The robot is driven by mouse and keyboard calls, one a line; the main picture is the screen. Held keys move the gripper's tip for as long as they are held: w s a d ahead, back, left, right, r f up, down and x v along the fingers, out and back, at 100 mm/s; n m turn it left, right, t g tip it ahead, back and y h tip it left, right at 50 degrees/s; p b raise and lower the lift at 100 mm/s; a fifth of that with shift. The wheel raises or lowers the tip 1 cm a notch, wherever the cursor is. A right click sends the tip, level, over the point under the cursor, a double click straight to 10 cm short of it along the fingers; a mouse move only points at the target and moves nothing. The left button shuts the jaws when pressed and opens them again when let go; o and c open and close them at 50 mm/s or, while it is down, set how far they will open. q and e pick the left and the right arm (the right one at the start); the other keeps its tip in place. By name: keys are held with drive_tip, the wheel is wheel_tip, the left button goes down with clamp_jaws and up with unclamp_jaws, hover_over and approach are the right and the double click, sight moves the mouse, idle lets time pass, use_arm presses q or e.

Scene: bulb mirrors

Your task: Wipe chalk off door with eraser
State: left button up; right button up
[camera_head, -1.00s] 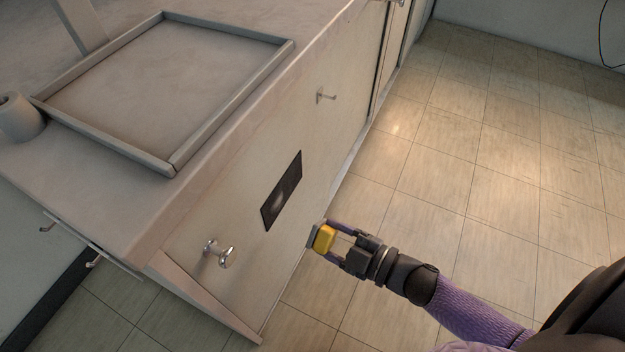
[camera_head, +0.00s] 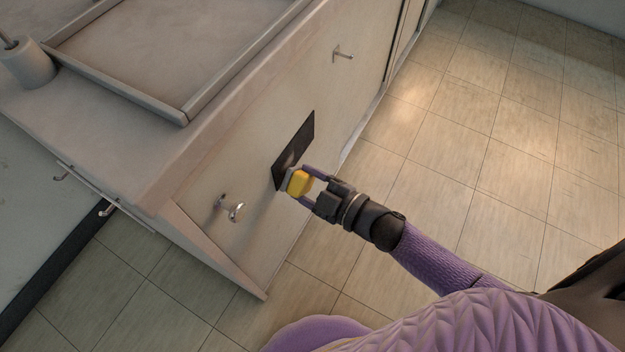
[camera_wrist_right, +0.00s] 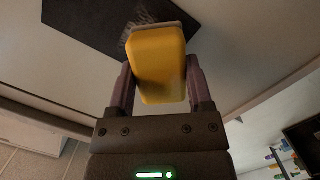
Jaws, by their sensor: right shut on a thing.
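The cabinet door (camera_head: 345,90) carries a dark rectangular panel (camera_head: 299,140) with a pale chalk smudge (camera_head: 289,160) on it. My right gripper (camera_head: 306,183) is shut on the yellow eraser (camera_head: 299,182), which has a grey pad facing the door. The eraser is at the lower end of the dark panel; I cannot tell whether its pad touches. In the right wrist view the eraser (camera_wrist_right: 159,65) sits between both fingers, and chalk marks (camera_wrist_right: 147,17) show on the dark panel (camera_wrist_right: 95,25) just beyond it. My left gripper is not in view.
A metal knob (camera_head: 234,211) sticks out of the door below left of the panel, and a hook (camera_head: 343,54) above right. The countertop holds a shallow tray (camera_head: 150,92) and a grey cup (camera_head: 25,64). Open tiled floor (camera_head: 480,150) lies at the right.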

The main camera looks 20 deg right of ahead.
sight(291, 158)
drive_tip(key=shift+x, duration=1)
idle(0.4)
drive_tip(key=shift+r, duration=0.15)
drive_tip(key=shift+w+d+b, duration=0.25)
drive_tip(key=shift+w+d, duration=0.35)
drive_tip(key=shift+d, duration=0.15)
drive_tip(key=shift+w+d+b, duration=0.25)
drive_tip(key=shift+w+d, duration=0.3)
drive_tip(key=shift+d, duration=0.25)
drive_tip(key=shift+s+a+r, duration=0.1)
drive_tip(key=shift+s+a, duration=0.05)
drive_tip(key=shift+a, duration=0.25)
drive_tip(key=shift+s+a+r+p, duration=0.1)
drive_tip(key=shift+s+a+p, duration=0.5)
drive_tip(key=shift+a, duration=0.3)
drive_tip(key=shift+s+a, duration=0.2)
drive_tip(key=shift+a, duration=0.1)
drive_tip(key=shift+s+a, duration=0.1)
drive_tip(key=shift+a, duration=0.1)
drive_tip(key=shift+c, duration=0.5)
